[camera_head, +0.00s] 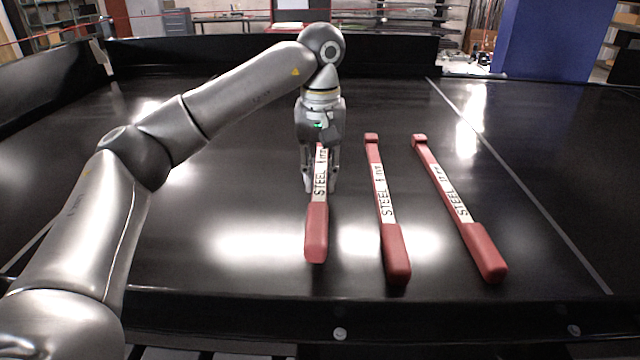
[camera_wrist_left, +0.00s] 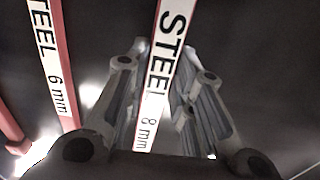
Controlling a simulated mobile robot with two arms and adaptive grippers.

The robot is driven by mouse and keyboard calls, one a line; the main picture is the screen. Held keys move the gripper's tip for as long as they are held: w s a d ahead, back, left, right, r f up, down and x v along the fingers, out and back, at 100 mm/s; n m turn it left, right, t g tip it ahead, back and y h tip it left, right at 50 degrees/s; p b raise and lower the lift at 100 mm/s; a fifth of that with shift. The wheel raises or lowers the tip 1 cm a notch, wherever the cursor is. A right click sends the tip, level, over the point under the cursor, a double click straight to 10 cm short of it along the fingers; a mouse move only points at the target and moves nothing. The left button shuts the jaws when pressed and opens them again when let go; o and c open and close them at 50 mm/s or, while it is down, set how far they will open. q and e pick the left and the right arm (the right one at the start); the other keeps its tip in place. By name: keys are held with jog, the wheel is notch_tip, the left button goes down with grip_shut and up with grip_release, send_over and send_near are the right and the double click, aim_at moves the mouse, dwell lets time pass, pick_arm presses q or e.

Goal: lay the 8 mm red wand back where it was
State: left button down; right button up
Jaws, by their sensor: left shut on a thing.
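The 8 mm red wand (camera_head: 317,234), with a red handle and a white label reading STEEL, is the leftmost of three wands in the head view. Its handle points towards the near edge. In the left wrist view the wand (camera_wrist_left: 170,50) runs between my fingers and its label reads 8 mm. My left gripper (camera_head: 320,186) points down and is shut on the wand at its label. The wand's far end is hidden behind the gripper. I cannot tell whether the wand touches the black belt (camera_head: 230,210) or hangs just above it. My right gripper is not in view.
The 6 mm wand (camera_head: 396,253) lies close to the right in the head view, and also shows in the left wrist view (camera_wrist_left: 52,60). A third wand (camera_head: 485,251) lies slanted farther right. The belt left of the held wand is clear. Dark side walls border the belt.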

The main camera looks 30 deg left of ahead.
aim_at(320, 179)
pick_arm(q)
jog(key=shift+w+a+f, duration=0.1)
jog(key=shift+f, duration=1.45)
jog(key=c, duration=1.3)
grip_release()
jog(key=shift+f, duration=0.15)
jog(key=shift+o, duration=0.2)
notch_tip(320, 179, up, 12)
